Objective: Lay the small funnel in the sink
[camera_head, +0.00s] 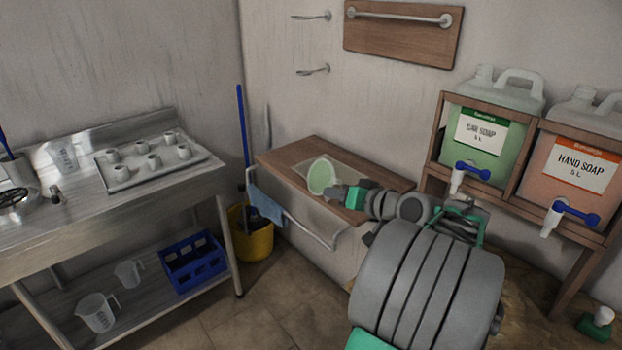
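The small funnel (322,175) is pale green, with its round mouth tilted up toward the camera. It shows at or just above the wooden wall shelf. My gripper (335,191) is at the funnel's lower right side and seems to touch it. The fingers are small and partly hidden, so I cannot tell whether they are closed on it. What looks like the sink drain (14,198) is a round dark strainer in the steel bench at the far left, cut off by the picture's edge.
The steel bench (95,207) carries a tray (137,180) of white cups. A blue crate (192,264) and jugs are below. A yellow bucket (254,240) stands between bench and wooden shelf (283,156). Soap drums (478,140) sit in a rack at right.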

